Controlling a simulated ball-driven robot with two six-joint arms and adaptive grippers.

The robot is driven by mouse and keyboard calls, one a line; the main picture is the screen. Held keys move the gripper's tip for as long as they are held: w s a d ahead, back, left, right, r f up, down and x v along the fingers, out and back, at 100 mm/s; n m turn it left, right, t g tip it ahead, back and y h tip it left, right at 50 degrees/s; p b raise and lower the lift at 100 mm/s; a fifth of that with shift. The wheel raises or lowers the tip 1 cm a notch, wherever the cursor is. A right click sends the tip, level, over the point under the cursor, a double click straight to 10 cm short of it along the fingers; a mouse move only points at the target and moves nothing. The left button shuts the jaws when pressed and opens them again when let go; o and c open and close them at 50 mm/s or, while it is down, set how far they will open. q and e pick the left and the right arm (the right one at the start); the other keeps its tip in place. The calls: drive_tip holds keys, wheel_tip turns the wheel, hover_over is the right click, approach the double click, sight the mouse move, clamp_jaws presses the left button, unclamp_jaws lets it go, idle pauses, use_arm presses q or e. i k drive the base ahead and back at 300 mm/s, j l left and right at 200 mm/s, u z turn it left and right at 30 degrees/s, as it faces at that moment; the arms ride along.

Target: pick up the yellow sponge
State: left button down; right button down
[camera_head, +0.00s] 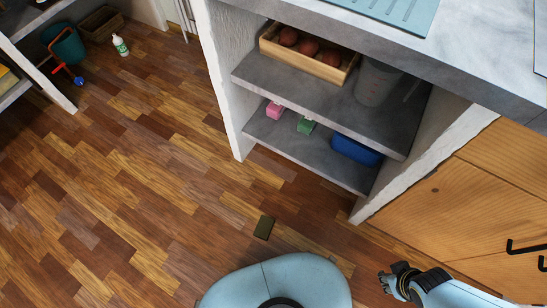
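A small dark olive rectangular block (264,227) lies flat on the wooden floor in front of the masonry counter. It may be the sponge, but its yellow colour is not clear from here. My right gripper (384,283) is low at the bottom right, apart from the block and to its right. Its fingers are small and dark, and I cannot tell whether they are open. My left gripper is not in view.
The counter's shelves hold a wooden crate (328,67) of round brown things, a grey container (375,84), pink (274,110) and green (305,125) blocks and a blue box (356,150). A white bottle (120,45) stands far left. Floor around the olive block is clear.

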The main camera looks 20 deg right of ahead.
sight(265, 224)
drive_tip(key=k+l+z, duration=0.1)
drive_tip(key=k, duration=0.75)
drive_tip(key=i+j+z, duration=0.4)
drive_tip(key=j, duration=0.25)
drive_tip(key=i+j+z, duration=0.2)
drive_tip(key=j, duration=0.2)
drive_tip(key=j+z, duration=0.2)
drive_tip(key=j, duration=0.15)
drive_tip(key=i+j+z, duration=0.2)
drive_tip(key=j, duration=0.25)
drive_tip(key=k+l, duration=0.05)
drive_tip(key=k, duration=0.05)
